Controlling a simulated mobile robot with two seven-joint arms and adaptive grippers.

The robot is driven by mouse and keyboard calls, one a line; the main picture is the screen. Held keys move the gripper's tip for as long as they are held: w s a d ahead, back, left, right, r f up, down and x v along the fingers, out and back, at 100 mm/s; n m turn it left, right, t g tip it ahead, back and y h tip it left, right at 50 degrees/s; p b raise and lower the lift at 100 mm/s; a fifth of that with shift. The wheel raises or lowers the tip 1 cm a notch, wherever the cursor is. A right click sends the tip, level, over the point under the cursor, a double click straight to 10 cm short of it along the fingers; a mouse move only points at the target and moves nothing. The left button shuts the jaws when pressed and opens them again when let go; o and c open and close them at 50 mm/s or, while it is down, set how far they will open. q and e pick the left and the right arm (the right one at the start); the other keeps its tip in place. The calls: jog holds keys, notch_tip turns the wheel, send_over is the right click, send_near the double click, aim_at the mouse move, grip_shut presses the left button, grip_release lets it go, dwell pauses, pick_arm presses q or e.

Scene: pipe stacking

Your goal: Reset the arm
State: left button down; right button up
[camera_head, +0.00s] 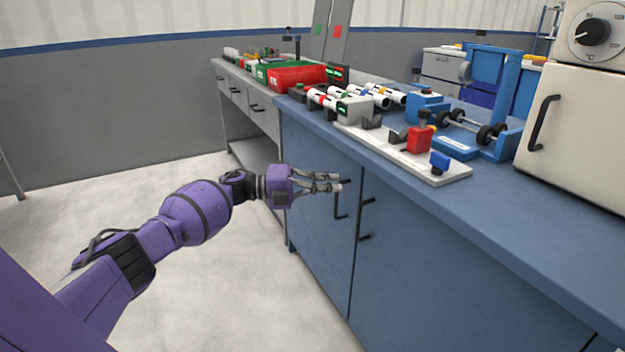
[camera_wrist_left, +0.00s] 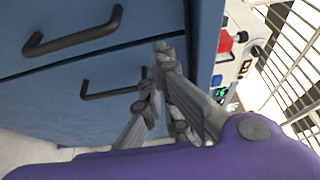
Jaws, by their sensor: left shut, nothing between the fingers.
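My left arm is purple and reaches in from the left in the head view. Its gripper (camera_head: 338,182) is shut and empty, in front of the blue cabinet doors (camera_head: 320,232) and below the counter top. In the left wrist view the grey fingers (camera_wrist_left: 158,68) close together beside the black door handles (camera_wrist_left: 100,88). I cannot tell whether the fingertips touch the cabinet. My right gripper is not in view.
The blue counter (camera_head: 520,215) holds a white board (camera_head: 445,178) with red and blue fixtures, white pipes (camera_head: 385,93), a blue roller stand (camera_head: 505,95) and a white oven (camera_head: 565,130). Red and green bins (camera_head: 295,77) stand farther back. The floor (camera_head: 200,290) left of the cabinet is clear.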

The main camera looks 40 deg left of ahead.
pick_arm(q)
jog(key=a, duration=0.1)
jog(key=a+b, duration=0.1)
jog(key=a, duration=0.1)
jog(key=w+a, duration=0.1)
jog(key=a, duration=0.1)
jog(key=shift+a+f+b, duration=0.1)
jog(key=shift+a+b, duration=0.1)
jog(key=shift+b, duration=0.2)
